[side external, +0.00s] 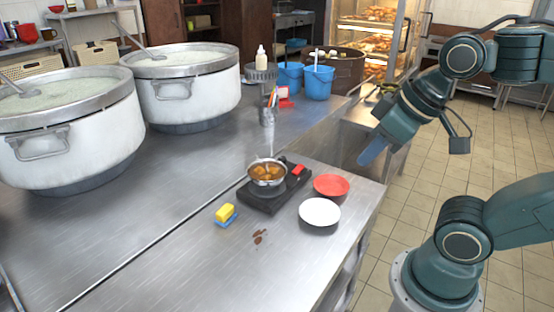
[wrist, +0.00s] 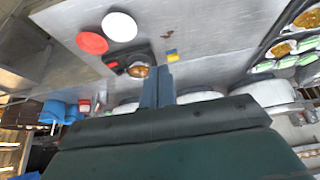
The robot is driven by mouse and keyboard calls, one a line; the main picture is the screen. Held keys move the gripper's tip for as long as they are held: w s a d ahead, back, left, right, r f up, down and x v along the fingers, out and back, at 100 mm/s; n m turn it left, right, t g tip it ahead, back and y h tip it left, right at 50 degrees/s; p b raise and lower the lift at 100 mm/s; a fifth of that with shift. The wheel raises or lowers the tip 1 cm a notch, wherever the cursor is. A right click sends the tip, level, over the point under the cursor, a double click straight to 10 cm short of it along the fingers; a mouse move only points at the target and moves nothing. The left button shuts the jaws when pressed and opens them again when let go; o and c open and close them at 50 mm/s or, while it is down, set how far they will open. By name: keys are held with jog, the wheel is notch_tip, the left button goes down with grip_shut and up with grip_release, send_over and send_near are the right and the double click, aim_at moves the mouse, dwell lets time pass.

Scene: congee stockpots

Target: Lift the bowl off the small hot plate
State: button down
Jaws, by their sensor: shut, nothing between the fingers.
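In the wrist view the bowl (wrist: 139,71) shows just beyond my fingertips in the picture, on the hot plate (wrist: 113,62). My gripper (side external: 368,158) is in the air to the right of the hot plate, well apart from the bowl. In the wrist view my gripper (wrist: 157,70) has its two blue fingers together, with nothing between them.
A red plate (side external: 331,185) and a white plate (side external: 320,212) lie right of the hot plate. A yellow-and-blue sponge (side external: 225,214) and brown scraps (side external: 260,237) lie left and in front. Two large stockpots (side external: 184,88) stand at back left. The front left counter is clear.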

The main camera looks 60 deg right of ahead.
jog(key=c, duration=1.5)
grip_release()
jog(key=shift+c, duration=0.2)
